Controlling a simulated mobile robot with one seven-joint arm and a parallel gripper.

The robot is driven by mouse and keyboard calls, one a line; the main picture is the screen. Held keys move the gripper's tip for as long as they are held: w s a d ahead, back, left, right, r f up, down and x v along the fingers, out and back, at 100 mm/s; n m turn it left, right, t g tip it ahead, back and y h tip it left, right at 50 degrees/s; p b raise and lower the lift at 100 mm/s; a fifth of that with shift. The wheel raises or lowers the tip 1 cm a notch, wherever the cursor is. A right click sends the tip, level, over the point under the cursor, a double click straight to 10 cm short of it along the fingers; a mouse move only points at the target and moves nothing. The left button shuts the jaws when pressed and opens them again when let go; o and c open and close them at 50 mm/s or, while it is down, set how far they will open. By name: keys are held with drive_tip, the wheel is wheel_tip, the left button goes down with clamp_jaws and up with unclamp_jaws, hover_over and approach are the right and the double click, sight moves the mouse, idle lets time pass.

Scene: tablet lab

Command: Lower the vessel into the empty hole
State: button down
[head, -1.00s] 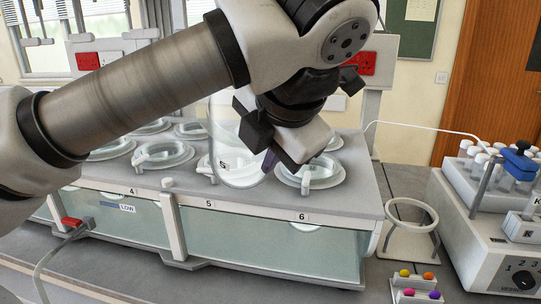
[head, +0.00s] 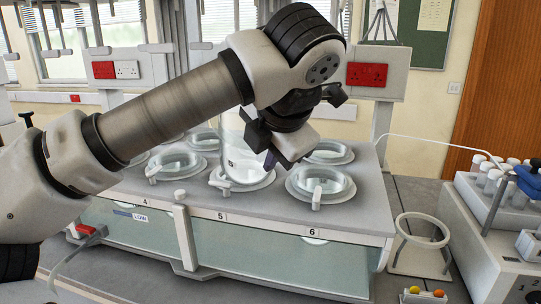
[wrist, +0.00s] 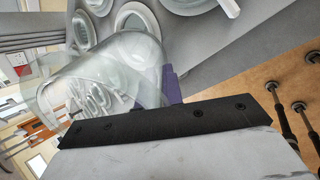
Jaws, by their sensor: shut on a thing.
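My gripper (head: 268,158) is shut on a clear glass vessel (head: 238,150), which hangs upright to its left in the head view. The vessel's rounded bottom overlaps the white ring at position 5 (head: 250,184) of the grey bath top (head: 190,192). I cannot tell from this view whether the bottom is above the hole or entering it. In the wrist view the vessel (wrist: 120,75) lies across the left half, beside a purple finger pad (wrist: 172,86). The gripper body hides part of the vessel's upper end.
A ringed vessel sits at position 6 (head: 320,183), just right of mine. Another stands at position 4 (head: 175,160), with more behind. An empty ring stand (head: 420,238) is right of the bath. A machine with sample tubes (head: 500,205) stands at far right.

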drive_tip(key=shift+w+a+f+p, duration=0.1)
drive_tip(key=shift+w+a+p, duration=0.25)
drive_tip(key=shift+w, duration=0.95)
drive_tip(key=shift+w+a+p, duration=0.15)
drive_tip(key=shift+w+p, duration=0.4)
drive_tip(key=shift+w, duration=0.8)
drive_tip(key=shift+w+a+f+p, duration=0.1)
drive_tip(key=shift+w+a+p, duration=0.25)
drive_tip(key=shift+w, duration=0.95)
drive_tip(key=shift+w+d+f+g, duration=0.15)
drive_tip(key=shift+f+g, duration=0.45)
drive_tip(key=shift+f, duration=1.15)
drive_tip(key=p, duration=0.1)
drive_tip(key=g+p, duration=0.1)
drive_tip(key=shift+w+r+p, duration=0.2)
drive_tip(key=shift+r+p, duration=0.05)
drive_tip(key=shift+p, duration=0.15)
